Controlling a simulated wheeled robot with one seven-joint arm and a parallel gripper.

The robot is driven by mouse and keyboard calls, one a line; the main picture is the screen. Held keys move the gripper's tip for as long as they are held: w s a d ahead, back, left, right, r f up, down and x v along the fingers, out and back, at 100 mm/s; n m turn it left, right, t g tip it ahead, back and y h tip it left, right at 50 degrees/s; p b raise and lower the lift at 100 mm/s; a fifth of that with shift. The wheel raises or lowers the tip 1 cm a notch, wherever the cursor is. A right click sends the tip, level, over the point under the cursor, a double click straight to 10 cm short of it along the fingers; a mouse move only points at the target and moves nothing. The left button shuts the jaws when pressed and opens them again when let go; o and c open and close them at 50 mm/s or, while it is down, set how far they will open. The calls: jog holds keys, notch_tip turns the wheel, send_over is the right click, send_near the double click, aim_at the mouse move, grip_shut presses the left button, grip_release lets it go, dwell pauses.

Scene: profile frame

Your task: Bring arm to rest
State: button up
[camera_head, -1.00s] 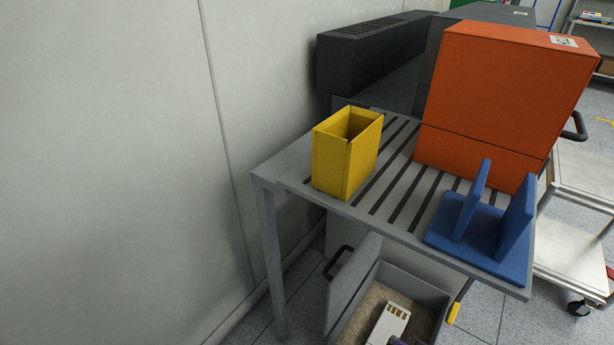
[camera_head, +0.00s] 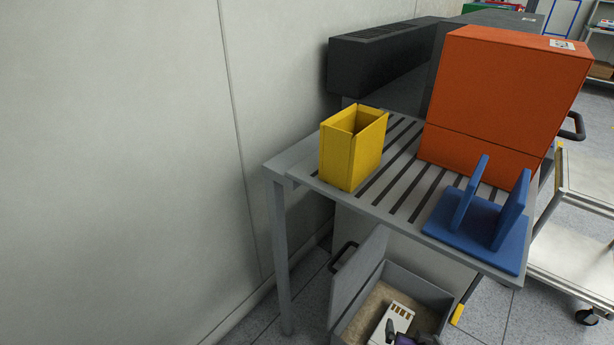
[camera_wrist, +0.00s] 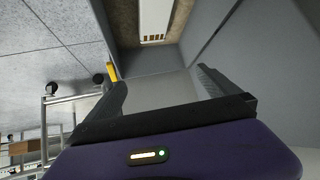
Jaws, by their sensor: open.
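My gripper (camera_wrist: 162,88) is open and empty in the wrist view, with two dark fingers spread in front of a purple body. Only a small dark and purple part of it (camera_head: 410,338) shows at the bottom edge of the head view, beside a white piece with brown slots (camera_head: 394,322). That white piece lies in a grey open bin (camera_head: 425,288) with a brown floor, below the table. It also shows at the top of the wrist view (camera_wrist: 155,20), beyond the fingers and apart from them. The rest of my arm is hidden.
A grey slatted table (camera_head: 285,162) carries a yellow open box (camera_head: 338,160), an orange cabinet (camera_head: 500,105) and a blue two-plate stand (camera_head: 480,235). A wall (camera_head: 120,170) fills the left. A metal cart (camera_head: 570,245) stands at the right.

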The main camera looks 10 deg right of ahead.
jog(key=s+a+r+n+t+y+b, duration=0.2)
jog(key=s+a+r+n+t+b, duration=0.3)
jog(key=s+a+r, duration=0.5)
jog(key=s+a+r+n+t+y+b, duration=0.1)
jog(key=s+a+r+y+b, duration=0.15)
jog(key=s, duration=0.65)
jog(key=s+a+r+n+t+y+b, duration=0.1)
jog(key=s+a+r+b, duration=0.2)
jog(key=s, duration=0.7)
notch_tip(320, 180, up, 35)
jog(key=p, duration=3.5)
jog(key=shift+w, duration=0.3)
jog(key=shift+a+h, duration=0.1)
jog(key=shift+h, duration=0.15)
